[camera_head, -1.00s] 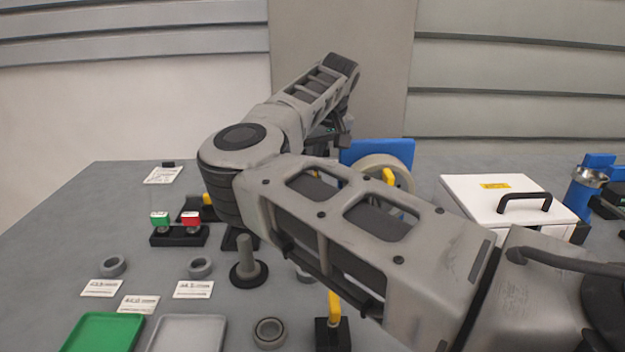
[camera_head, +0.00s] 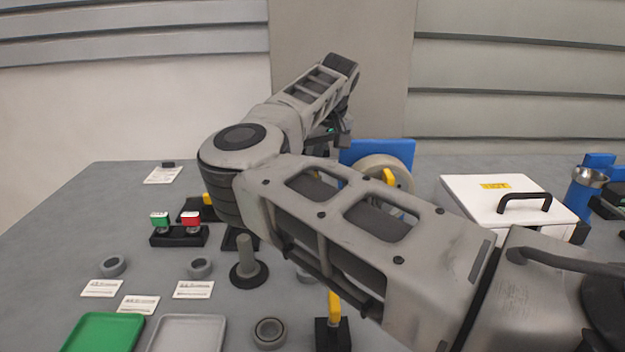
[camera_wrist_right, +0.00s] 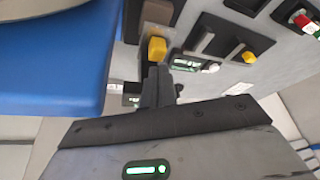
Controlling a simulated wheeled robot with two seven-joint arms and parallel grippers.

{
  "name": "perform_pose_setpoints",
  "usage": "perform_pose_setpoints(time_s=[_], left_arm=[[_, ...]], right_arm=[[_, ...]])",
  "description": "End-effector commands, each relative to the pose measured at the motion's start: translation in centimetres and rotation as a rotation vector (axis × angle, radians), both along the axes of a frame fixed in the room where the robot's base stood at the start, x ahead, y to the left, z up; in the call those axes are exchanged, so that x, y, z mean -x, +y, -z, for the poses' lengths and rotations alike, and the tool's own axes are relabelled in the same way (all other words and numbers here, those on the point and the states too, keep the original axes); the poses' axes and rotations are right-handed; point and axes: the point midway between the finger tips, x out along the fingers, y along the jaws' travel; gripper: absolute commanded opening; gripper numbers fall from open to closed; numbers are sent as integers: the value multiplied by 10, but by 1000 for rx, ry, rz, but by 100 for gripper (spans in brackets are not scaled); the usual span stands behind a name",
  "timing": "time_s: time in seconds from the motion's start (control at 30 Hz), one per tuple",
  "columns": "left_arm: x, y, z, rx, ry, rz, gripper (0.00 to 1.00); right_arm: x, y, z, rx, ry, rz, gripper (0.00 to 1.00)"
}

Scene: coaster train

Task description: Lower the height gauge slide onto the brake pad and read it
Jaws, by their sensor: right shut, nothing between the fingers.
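My right gripper (camera_wrist_right: 158,88) is shut and empty in the right wrist view. Its fingertips are close to a yellow block (camera_wrist_right: 155,48), which looks like part of the height gauge slide. I cannot tell whether they touch. A small lit green display (camera_wrist_right: 181,63) with a white knob is just right of the fingertips. A dark brown block (camera_wrist_right: 158,12) at the top edge may be the brake pad; I cannot tell. In the head view my right arm covers the gauge area, and its fingertips are hidden. My left gripper is not in view.
A blue panel (camera_head: 378,152) stands behind my arm; a blue surface (camera_wrist_right: 50,62) fills the left of the wrist view. A box with green and red buttons (camera_head: 178,236), trays, rings and a peg (camera_head: 246,256) are at the left. A white lidded box (camera_head: 480,190) is at the right.

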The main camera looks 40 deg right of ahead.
Motion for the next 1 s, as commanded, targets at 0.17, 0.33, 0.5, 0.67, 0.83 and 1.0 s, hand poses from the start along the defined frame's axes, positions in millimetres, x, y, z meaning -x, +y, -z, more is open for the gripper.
perform_pose_setpoints(time_s=[0.17, 0.33, 0.5, 0.67, 0.83, 1.0], left_arm=[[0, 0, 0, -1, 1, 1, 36], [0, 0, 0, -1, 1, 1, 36], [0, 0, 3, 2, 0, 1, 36], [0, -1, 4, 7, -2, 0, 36], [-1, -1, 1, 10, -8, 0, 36], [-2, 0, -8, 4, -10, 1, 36]], right_arm=[[0, 0, 0, 0, 0, 0, 0], [0, 0, 0, 0, 0, 0, 0], [0, 0, 5, 0, 0, 0, 0], [0, 0, 9, 0, 0, 0, 0], [0, 0, 9, -1, 1, 1, 0], [0, 0, -5, 0, 0, 1, 0]])
